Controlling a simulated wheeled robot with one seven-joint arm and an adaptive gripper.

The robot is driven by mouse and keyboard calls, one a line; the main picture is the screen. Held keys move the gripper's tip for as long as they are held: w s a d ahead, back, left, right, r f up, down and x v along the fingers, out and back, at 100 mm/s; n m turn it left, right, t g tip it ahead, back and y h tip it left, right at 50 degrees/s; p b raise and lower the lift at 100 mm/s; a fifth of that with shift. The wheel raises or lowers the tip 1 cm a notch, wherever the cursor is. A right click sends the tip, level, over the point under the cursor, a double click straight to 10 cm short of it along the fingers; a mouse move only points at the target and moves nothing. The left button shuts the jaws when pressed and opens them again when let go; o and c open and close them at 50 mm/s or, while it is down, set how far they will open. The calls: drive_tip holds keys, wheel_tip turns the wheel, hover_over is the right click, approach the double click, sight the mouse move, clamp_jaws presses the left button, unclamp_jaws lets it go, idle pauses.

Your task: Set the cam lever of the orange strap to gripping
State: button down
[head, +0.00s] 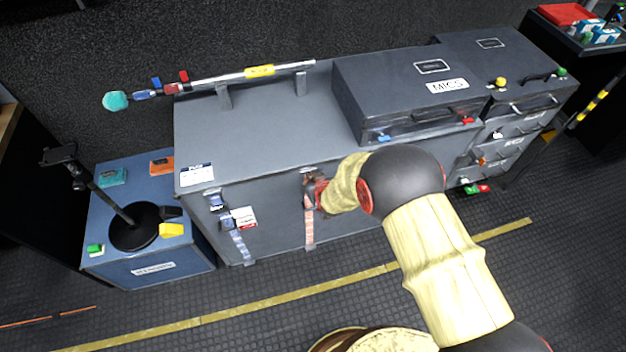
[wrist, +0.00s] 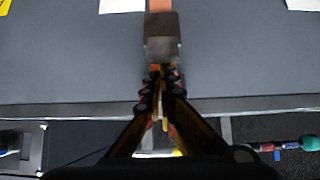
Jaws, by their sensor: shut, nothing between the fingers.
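The orange strap (head: 309,232) hangs down the front of the long grey case. Its upper part and buckle are partly hidden by my gripper (head: 317,191) in the head view. In the wrist view a short piece of the orange strap (wrist: 160,5) shows at the top edge, with the grey metal cam lever (wrist: 162,40) below it. My gripper (wrist: 161,75) is shut and empty, its fingertips together just below the lever in the picture. I cannot tell whether they touch it, or how far the lever is turned.
A blue strap (head: 242,246) with a buckle and white-red tag (head: 244,217) hangs left of the orange one. The long grey case (head: 260,110) carries a pole (head: 225,77) and a dark MICS case (head: 400,95). A blue case (head: 180,255) stands left. Floor in front is clear.

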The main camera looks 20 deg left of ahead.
drive_tip(key=shift+s+d+f, duration=0.15)
drive_tip(key=shift+s+d, duration=0.05)
drive_tip(key=shift+s, duration=0.15)
idle(0.4)
drive_tip(key=s+d+f, duration=0.1)
drive_tip(key=s+f+b, duration=0.1)
drive_tip(key=shift+s+d+f, duration=0.1)
drive_tip(key=shift+s+d, duration=0.25)
idle(0.4)
drive_tip(key=shift+s+d, duration=0.1)
drive_tip(key=shift+s, duration=0.05)
drive_tip(key=shift+s+d+f, duration=0.15)
drive_tip(key=shift+s+d, duration=0.15)
drive_tip(key=shift+s, duration=0.2)
drive_tip(key=shift+s+f+b, duration=0.1)
drive_tip(key=shift+b, duration=0.2)
